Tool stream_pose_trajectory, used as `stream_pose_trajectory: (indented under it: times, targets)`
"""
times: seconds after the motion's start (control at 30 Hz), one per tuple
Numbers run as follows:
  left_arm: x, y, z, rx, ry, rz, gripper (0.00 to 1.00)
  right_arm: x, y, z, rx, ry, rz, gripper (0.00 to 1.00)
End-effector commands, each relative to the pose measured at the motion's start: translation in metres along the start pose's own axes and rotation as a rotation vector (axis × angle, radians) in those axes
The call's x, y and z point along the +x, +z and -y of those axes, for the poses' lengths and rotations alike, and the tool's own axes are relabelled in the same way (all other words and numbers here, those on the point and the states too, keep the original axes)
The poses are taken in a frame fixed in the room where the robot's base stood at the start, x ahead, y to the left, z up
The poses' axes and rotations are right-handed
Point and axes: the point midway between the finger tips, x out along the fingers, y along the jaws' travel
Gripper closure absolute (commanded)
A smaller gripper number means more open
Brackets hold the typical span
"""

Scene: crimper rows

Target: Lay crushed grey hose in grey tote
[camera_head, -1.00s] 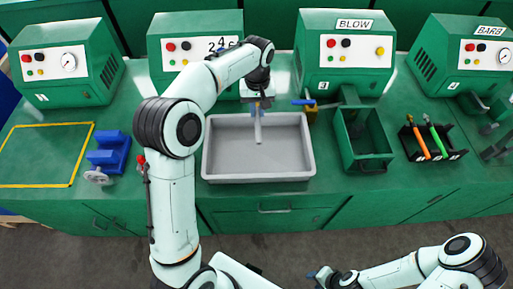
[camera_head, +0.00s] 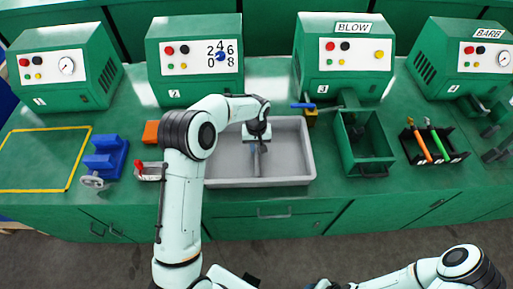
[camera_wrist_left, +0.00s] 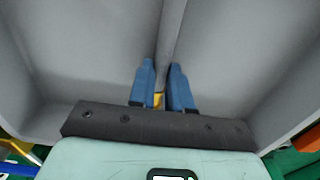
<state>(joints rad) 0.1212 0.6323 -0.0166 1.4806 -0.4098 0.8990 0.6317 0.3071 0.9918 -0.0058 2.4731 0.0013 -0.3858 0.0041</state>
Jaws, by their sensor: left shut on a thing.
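The grey tote (camera_head: 293,173) stands on the green bench, open at the top. My left gripper (camera_head: 256,146) is over the middle of the tote, pointing down. Its blue fingers are shut on the grey hose (camera_wrist_left: 172,35), which runs up between the fingertips (camera_wrist_left: 164,80) in the left wrist view.
A green bin (camera_head: 349,150) stands right of the tote, and a black rack (camera_head: 408,148) holds an orange and a green tool. Left are an orange block (camera_head: 150,132), a red-handled device (camera_head: 149,172) and a blue vise (camera_head: 106,158). Machines line the back; the yellow-outlined area (camera_head: 40,160) is clear.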

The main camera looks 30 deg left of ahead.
Motion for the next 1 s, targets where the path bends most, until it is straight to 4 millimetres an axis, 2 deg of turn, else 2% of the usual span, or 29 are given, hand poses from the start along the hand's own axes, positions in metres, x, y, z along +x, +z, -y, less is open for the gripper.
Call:
stream_pose_trajectory:
  times: [0.07,0.43,0.47,0.5,0.53,0.83,1.0]
  targets:
    - [0.008,0.000,0.000,-0.001,0.000,0.001,1.00,0.000,0.000,0.000,0.000,0.000,0.000,0.60]
    - [0.012,0.000,0.000,0.000,0.001,0.000,1.00,0.002,0.001,-0.001,0.001,0.001,0.002,0.60]
    - [0.012,0.000,0.000,0.000,0.001,0.000,0.75,0.002,0.001,-0.001,0.001,0.001,0.002,0.60]
    - [0.011,0.000,0.000,0.000,0.001,0.000,0.62,0.002,0.001,-0.001,0.001,0.001,0.002,0.60]
    - [0.011,0.000,0.000,0.000,0.001,0.000,0.56,0.002,0.001,-0.001,0.001,0.001,0.001,0.60]
    - [0.010,0.000,0.000,0.000,0.001,0.000,0.56,0.001,0.001,-0.001,0.000,0.000,0.001,0.60]
    - [-0.008,-0.001,-0.001,0.001,0.002,-0.004,0.56,-0.001,0.000,0.000,0.000,0.000,-0.001,0.60]
